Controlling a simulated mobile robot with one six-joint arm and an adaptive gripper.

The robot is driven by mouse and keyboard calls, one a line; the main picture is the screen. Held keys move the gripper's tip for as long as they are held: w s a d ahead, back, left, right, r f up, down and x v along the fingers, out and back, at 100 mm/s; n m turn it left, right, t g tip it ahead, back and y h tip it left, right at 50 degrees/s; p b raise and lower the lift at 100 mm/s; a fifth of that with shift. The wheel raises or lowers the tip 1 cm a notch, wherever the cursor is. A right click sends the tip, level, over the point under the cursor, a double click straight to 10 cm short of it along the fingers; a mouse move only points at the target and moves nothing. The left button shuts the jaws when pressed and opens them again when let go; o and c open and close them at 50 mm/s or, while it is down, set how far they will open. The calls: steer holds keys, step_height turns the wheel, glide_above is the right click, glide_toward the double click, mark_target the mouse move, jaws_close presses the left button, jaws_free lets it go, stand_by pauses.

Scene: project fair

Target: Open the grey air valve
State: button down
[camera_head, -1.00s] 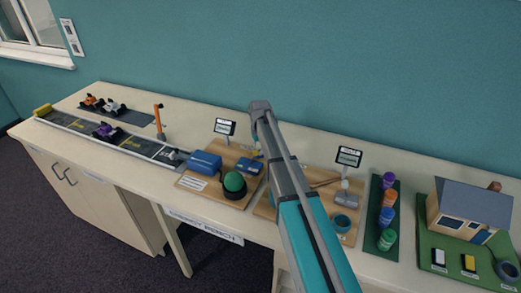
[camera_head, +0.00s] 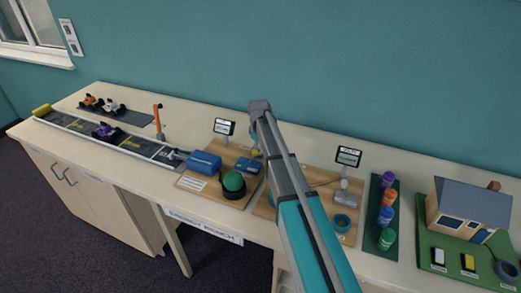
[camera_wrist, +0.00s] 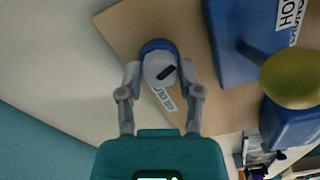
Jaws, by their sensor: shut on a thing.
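The grey air valve (camera_wrist: 160,66) is a round grey knob with a dark bar across its top and a blue ring around its base. It sits on a wooden board (camera_wrist: 122,28) in the wrist view. My gripper (camera_wrist: 161,76) has one finger on each side of the knob and is closed on it. The dark bar lies at a slant. A white label (camera_wrist: 162,97) beside the knob is partly covered.
A blue labelled box (camera_wrist: 245,40) and a yellow rounded knob (camera_wrist: 292,78) stand close right of my gripper in the wrist view.

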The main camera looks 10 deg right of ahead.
steer(key=n, duration=0.6)
steer(key=shift+s+n, duration=0.1)
steer(key=shift+n, duration=0.2)
steer(key=n, duration=0.6)
steer(key=shift+s+a+n, duration=0.1)
steer(key=shift+a+n, duration=0.05)
steer(key=shift+n, duration=0.15)
steer(key=shift+c, duration=1.4)
jaws_free()
steer(key=shift+w, duration=0.2)
